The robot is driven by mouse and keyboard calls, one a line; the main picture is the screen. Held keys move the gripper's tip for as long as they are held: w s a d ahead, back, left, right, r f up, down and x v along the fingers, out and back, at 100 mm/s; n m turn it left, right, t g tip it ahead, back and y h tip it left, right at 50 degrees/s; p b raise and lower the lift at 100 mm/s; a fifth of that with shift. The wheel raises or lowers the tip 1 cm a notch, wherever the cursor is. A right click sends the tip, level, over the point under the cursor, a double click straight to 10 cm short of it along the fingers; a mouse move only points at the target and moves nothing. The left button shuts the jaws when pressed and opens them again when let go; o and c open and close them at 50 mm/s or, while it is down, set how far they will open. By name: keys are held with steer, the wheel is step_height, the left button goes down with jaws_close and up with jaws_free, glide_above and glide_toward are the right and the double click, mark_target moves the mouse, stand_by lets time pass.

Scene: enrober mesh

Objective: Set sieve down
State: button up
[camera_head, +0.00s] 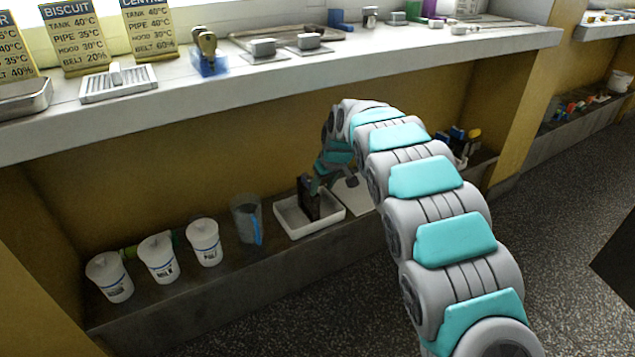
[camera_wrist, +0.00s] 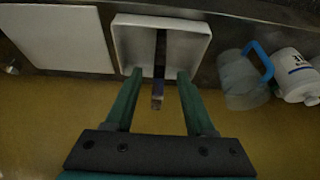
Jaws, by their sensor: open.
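A thin dark brown piece (camera_head: 309,199), which I take to be the sieve, stands upright in a white tray (camera_head: 330,222) on the low shelf. In the wrist view it shows edge-on as a narrow dark strip (camera_wrist: 160,45) with a greyish near end, over the white tray (camera_wrist: 128,42). My gripper (camera_wrist: 160,74) is open, with one green finger on each side of the strip and a gap on both sides. In the head view my gripper (camera_head: 315,185) is at the top of the dark piece, partly hidden by my arm.
Left of the tray stand a clear jug (camera_head: 247,219) with a blue handle and several white tubs (camera_head: 204,242). A white board (camera_head: 353,196) lies right of the tray. The counter (camera_head: 300,75) overhangs the shelf, with signs and metal trays on it.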

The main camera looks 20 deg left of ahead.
steer(key=shift+s+d, duration=1.6)
steer(key=shift+d, duration=0.25)
steer(key=s+d+r+m+g+h, duration=0.1)
steer(key=s+d+r+m, duration=0.25)
steer(key=s+d, duration=0.7)
steer(key=s+d+r+m+g+h, duration=0.15)
steer(key=s+d+r, duration=0.45)
steer(key=d, duration=0.7)
steer(key=s+d+m, duration=0.1)
steer(key=s+d, duration=0.3)
steer(key=s, duration=0.6)
steer(key=s+d+f+m+g, duration=0.1)
steer(key=s+d, duration=0.3)
steer(key=s, duration=0.6)
steer(key=s+d+f+m+g+h, duration=0.1)
steer(key=s+d+m, duration=0.2)
steer(key=s, duration=0.7)
steer(key=shift+s+d, duration=0.25)
steer(key=shift+d, duration=0.5)
steer(key=shift+d, duration=0.1)
